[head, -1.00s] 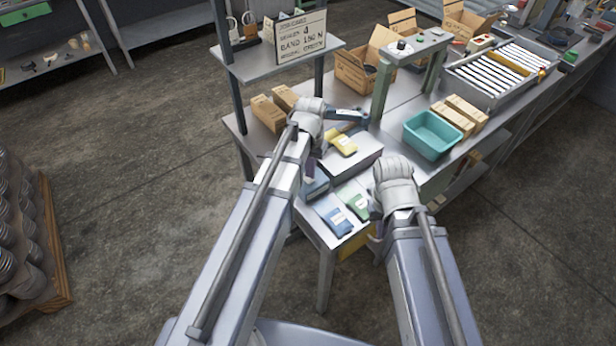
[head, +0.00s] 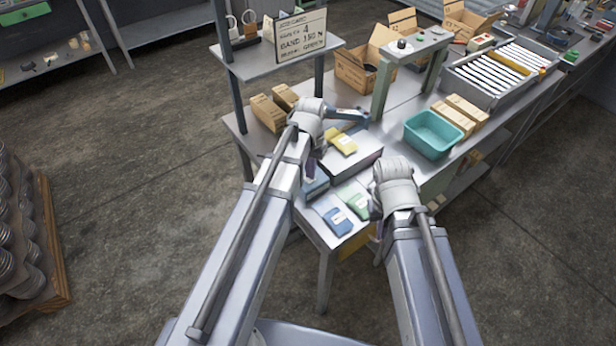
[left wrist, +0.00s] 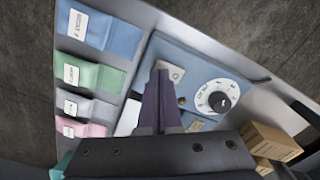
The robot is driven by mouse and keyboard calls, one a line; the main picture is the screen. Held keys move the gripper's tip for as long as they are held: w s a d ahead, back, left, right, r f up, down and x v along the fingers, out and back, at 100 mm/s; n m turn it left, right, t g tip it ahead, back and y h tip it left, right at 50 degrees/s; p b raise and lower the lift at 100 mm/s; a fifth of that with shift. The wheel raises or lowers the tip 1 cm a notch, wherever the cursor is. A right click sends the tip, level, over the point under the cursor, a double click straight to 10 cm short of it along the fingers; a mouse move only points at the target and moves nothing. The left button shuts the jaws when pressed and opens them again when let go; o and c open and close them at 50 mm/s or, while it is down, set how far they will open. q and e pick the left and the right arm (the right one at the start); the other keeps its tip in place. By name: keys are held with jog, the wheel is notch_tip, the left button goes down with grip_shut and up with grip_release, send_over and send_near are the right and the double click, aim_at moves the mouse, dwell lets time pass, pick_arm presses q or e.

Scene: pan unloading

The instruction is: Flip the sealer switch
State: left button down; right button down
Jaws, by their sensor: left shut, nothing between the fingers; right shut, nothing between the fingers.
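The sealer shows in the left wrist view as a blue panel (left wrist: 200,66) with a round white dial (left wrist: 216,97) and black knob. A small brass-coloured stub (left wrist: 182,101), possibly the switch, sits left of the dial. My left gripper (left wrist: 162,78) is shut and empty, its dark fingertips over the panel beside a pale label (left wrist: 177,72). I cannot tell whether they touch it. In the head view my left gripper (head: 315,160) is mostly hidden by its wrist. My right gripper (head: 375,232) is shut, mostly hidden behind its wrist at the bench's near edge.
A teal bin (head: 432,134) stands right. Cardboard packs (head: 268,113) stand behind my left wrist. A sign (head: 301,37) stands on the shelf above.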

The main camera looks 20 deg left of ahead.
pick_arm(q)
jog(key=shift+f+b, duration=0.55)
jog(key=shift+f, duration=0.05)
dwell(0.3)
notch_tip(320, 180, up, 7)
jog(key=p, duration=0.7)
jog(key=shift+r, duration=0.1)
jog(key=shift+s+d+f, duration=0.1)
jog(key=shift+f, duration=0.1)
jog(key=s+d+f+b, duration=0.2)
jog(key=s+d, duration=0.1)
jog(key=s, duration=0.1)
jog(key=s+d+f+m+b, duration=0.1)
jog(key=s+d+f+b, duration=0.1)
jog(key=s+d, duration=0.2)
jog(key=s+d+f+m+y+b, duration=0.1)
jog(key=s+d+f+b, duration=0.1)
jog(key=s, duration=0.4)
jog(key=shift+s+d+f+b, duration=0.1)
jog(key=shift+d+f+b, duration=0.25)
jog(key=shift+d+b, duration=0.25)
